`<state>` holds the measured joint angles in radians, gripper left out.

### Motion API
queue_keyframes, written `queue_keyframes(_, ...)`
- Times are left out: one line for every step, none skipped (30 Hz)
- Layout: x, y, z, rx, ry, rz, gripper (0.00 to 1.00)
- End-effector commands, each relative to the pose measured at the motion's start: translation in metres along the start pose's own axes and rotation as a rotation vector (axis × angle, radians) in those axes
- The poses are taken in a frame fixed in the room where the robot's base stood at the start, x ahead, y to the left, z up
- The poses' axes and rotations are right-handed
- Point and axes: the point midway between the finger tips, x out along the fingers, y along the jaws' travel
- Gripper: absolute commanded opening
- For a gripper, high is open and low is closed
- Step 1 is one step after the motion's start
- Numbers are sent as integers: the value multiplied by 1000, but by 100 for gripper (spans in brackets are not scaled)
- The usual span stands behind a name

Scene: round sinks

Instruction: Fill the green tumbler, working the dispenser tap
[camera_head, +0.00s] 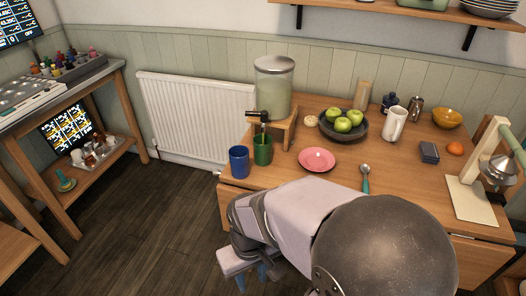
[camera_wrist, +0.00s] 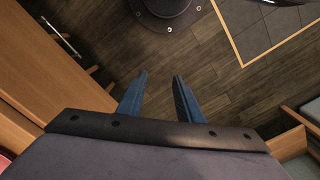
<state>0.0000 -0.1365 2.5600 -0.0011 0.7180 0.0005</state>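The green tumbler (camera_head: 262,150) stands upright on the wooden table, beneath or just in front of the black tap (camera_head: 258,115). The tap is on a clear dispenser (camera_head: 273,88) with a grey lid, which stands on a wooden stand. I cannot see into the tumbler or make out any flow. My gripper (camera_head: 253,276) hangs off the table's front edge, pointing down, well apart from tumbler and tap. In the wrist view, its two blue fingers (camera_wrist: 158,88) are spread apart with only floor between them.
A blue tumbler (camera_head: 239,162) stands just left of the green one. A pink plate (camera_head: 317,160), a dark bowl of green apples (camera_head: 341,136) and a spoon (camera_head: 365,180) lie to the right. A juice press (camera_head: 470,198) stands at far right. Open floor lies left of the table.

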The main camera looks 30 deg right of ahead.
Motion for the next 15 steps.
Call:
queue_keyframes(0,0,0,0,0,0,33)
queue_keyframes(0,0,0,0,0,0,33)
queue_keyframes(0,0,0,0,0,0,33)
queue_keyframes(0,0,0,0,0,0,33)
queue_keyframes(0,0,0,0,0,0,33)
queue_keyframes(0,0,0,0,0,0,33)
queue_keyframes(0,0,0,0,0,0,33)
queue_keyframes(0,0,0,0,0,0,33)
queue_keyframes(0,0,0,0,0,0,33)
queue_keyframes(0,0,0,0,0,0,33)
queue_keyframes(0,0,0,0,0,0,33)
queue_keyframes(0,0,0,0,0,0,33)
queue_keyframes(0,0,0,0,1,0,33)
queue_keyframes(0,0,-1,-1,2,0,33)
queue_keyframes(0,1,-3,-4,8,1,33)
